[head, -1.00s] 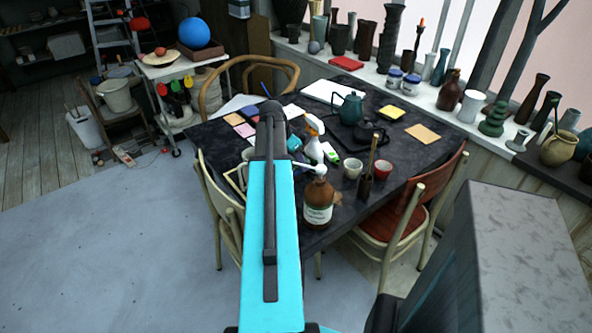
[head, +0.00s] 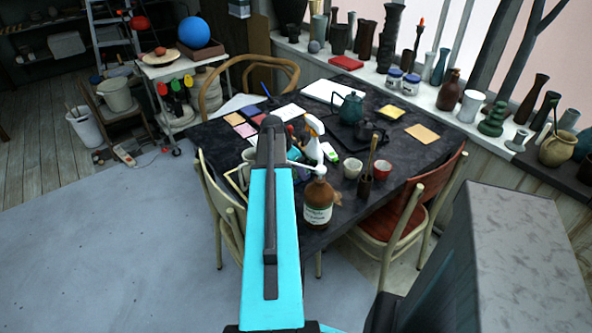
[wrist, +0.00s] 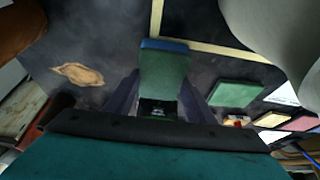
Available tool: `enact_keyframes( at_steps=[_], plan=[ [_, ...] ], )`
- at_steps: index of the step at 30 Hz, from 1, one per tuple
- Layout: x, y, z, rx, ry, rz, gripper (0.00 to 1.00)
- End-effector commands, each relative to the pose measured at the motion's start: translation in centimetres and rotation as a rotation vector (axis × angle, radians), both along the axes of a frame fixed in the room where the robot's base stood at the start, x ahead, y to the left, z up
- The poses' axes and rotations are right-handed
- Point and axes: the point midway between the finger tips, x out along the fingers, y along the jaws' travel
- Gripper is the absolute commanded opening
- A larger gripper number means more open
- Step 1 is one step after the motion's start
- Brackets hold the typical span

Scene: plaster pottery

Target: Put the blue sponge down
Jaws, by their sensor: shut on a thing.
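In the wrist view, my gripper (wrist: 161,96) is shut on the blue sponge (wrist: 164,66). The sponge shows a green face with a blue edge at its far end and sits between the two dark fingers. It is over the dark table (wrist: 110,35); I cannot tell whether it touches the top. In the head view, my own arm hides the gripper and most of what it holds.
A brown pump bottle (head: 318,205) stands at the table's near edge, with a white spray bottle (head: 313,140) behind it. Cups (head: 352,168) and a teapot (head: 350,108) stand to the right. A flat green piece (wrist: 235,94) lies right of the sponge.

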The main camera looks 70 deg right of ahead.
Motion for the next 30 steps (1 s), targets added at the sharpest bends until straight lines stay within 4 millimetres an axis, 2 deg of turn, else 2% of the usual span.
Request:
enact_keyframes(
  at_steps=[14,15,18,30],
  plan=[
    [0.03,0.0,-0.51,0.0,0.0,0.0,0.32],
    [0.02,0.0,-0.47,0.0,0.0,0.0,0.53],
    [0.03,0.0,-0.43,0.0,0.0,0.0,0.68],
    [0.04,0.01,-0.19,0.0,0.0,0.001,0.68]
  ],
)
